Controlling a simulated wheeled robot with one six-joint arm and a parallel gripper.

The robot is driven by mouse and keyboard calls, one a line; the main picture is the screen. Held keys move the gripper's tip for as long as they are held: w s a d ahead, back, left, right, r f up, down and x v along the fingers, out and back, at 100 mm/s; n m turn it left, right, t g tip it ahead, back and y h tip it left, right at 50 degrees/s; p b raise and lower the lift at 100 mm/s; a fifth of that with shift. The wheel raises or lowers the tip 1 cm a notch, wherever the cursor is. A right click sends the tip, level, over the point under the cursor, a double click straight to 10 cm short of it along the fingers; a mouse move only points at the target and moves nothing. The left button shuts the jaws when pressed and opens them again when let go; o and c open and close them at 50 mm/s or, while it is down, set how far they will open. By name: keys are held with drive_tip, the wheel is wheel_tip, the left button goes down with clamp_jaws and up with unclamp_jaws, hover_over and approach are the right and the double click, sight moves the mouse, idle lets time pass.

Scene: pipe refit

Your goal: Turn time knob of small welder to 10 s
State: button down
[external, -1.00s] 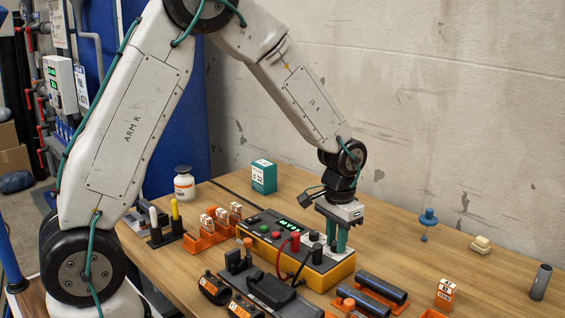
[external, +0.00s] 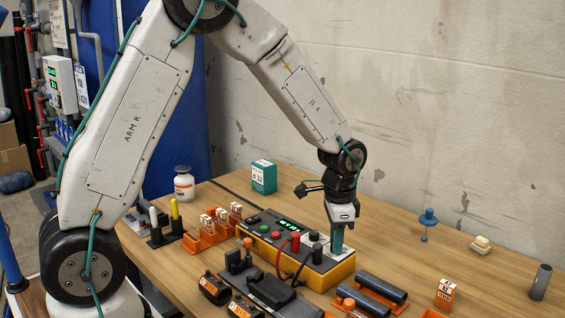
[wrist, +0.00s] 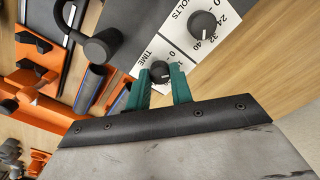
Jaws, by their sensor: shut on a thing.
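The small welder (external: 339,276) is a yellow and black box on the wooden bench, with a green display (external: 291,223) too small to read surely. My gripper (external: 337,252) points straight down over its right end. In the wrist view, the dark round time knob (wrist: 160,71) sits between my gripper's teal fingers (wrist: 160,84), which are shut on it. The white TIME scale (wrist: 151,50) shows a 0 beside the knob; the rest is partly hidden by my fingers, and the pointer's reading cannot be told. The volts knob (wrist: 203,25) is beside it, with marks such as 24, 32 and 40.
Red and black terminals (external: 295,241) with cables stand on the welder, left of my gripper. Dark pipes in orange holders (external: 381,288) lie in front. A green box (external: 264,177) stands behind.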

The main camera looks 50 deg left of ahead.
idle(0.3)
drive_tip(key=c, duration=1.2)
unclamp_jaws()
drive_tip(key=shift+c, duration=0.2)
wheel_tip(320, 180, up, 8)
drive_tip(key=shift+f, duration=0.1)
